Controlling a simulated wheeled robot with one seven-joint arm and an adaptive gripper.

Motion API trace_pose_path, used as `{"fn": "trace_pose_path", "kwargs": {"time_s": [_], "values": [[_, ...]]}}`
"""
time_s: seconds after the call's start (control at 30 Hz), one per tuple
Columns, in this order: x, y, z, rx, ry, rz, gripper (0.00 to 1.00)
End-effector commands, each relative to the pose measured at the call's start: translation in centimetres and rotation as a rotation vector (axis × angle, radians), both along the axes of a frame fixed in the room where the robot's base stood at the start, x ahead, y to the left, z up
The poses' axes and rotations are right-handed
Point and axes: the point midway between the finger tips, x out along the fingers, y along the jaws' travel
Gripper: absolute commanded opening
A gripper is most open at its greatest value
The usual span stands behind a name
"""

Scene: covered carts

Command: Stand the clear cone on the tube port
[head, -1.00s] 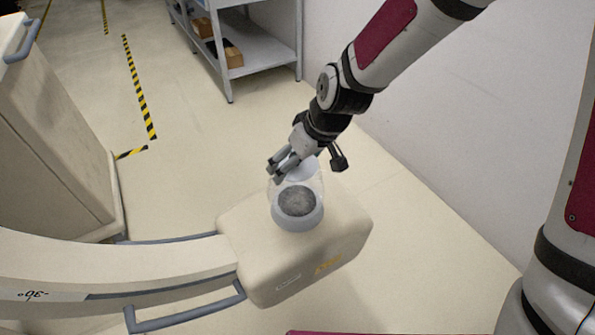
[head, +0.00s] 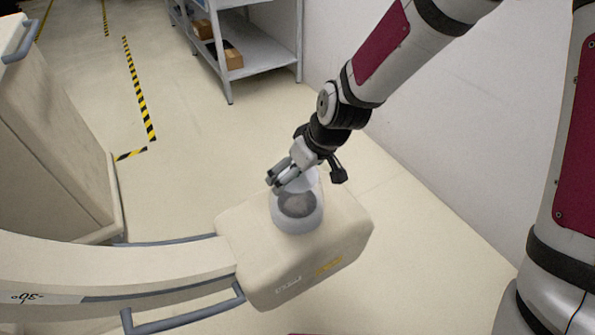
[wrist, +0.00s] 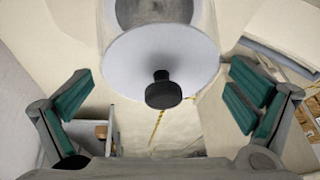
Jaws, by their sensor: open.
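The clear cone (head: 311,187) shows as a faint see-through body with a pale white disc, above the tube port (head: 298,220), a light grey ring with a dark grey round face on the beige tube housing. In the wrist view the cone's white disc (wrist: 130,62) faces me with a black knob (wrist: 163,91) at its middle, and the port's grey face (wrist: 153,10) shows past it. My gripper (head: 277,180) is open at the cone's disc end; in the wrist view its green-padded fingers (wrist: 160,105) are wide apart, either side of the knob. I cannot tell whether cone and ring touch all round.
The beige housing (head: 345,225) sits at the end of a curved arm (head: 120,265) with a blue-grey handle (head: 185,312). A covered cart (head: 50,150) stands at the left. A metal shelf (head: 265,55) with boxes is at the back, beside a white wall (head: 480,130).

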Motion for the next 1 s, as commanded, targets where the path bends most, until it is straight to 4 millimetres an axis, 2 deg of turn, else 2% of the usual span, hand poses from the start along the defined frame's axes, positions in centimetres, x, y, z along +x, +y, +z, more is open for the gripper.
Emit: {"fn": "trace_pose_path", "kwargs": {"time_s": [0.17,0.4,0.6,0.77,1.0], "values": [[-0.4,-0.8,2.4,0.000,-0.003,-0.003,1.00],[-1.6,-2.4,7.1,0.000,-0.005,-0.006,1.00],[-2.4,-3.4,9.9,0.000,-0.003,-0.003,1.00],[-2.7,-3.7,10.9,0.000,0.000,-0.002,1.00],[-2.8,-3.8,11.0,-0.001,-0.001,0.000,1.00]]}}
